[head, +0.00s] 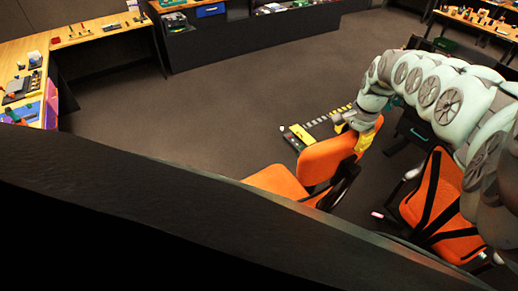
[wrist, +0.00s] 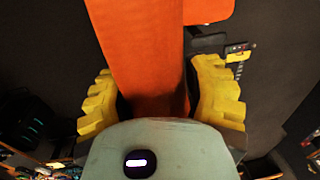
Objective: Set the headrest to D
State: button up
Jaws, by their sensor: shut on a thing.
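An orange chair stands in the head view, with an upright padded back (head: 328,158) and a seat (head: 275,182). My gripper (head: 362,138), with yellow fingers, is at the right upper edge of that back. In the wrist view, my gripper (wrist: 158,80) has one ridged yellow finger on each side of the orange back (wrist: 148,50), shut on it. The orange seat (wrist: 207,10) shows beyond it. I cannot make out a separate headrest or a letter D.
A dark strip with pale marks and a yellow block (head: 301,134) lies beyond the chair. A second orange chair (head: 440,205) with black straps stands at the right. Desks (head: 100,30) line the back and left. A dark surface (head: 150,220) fills the foreground.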

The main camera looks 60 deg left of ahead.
jog(key=shift+r, duration=0.35)
jog(key=o, duration=1)
jog(key=shift+w+r, duration=0.1)
jog(key=shift+w, duration=0.05)
jog(key=o, duration=0.3)
jog(key=r, duration=0.3)
jog(key=d+r, duration=0.1)
jog(key=r, duration=0.6)
jog(key=shift+d+r, duration=0.25)
jog(key=shift+r, duration=0.6)
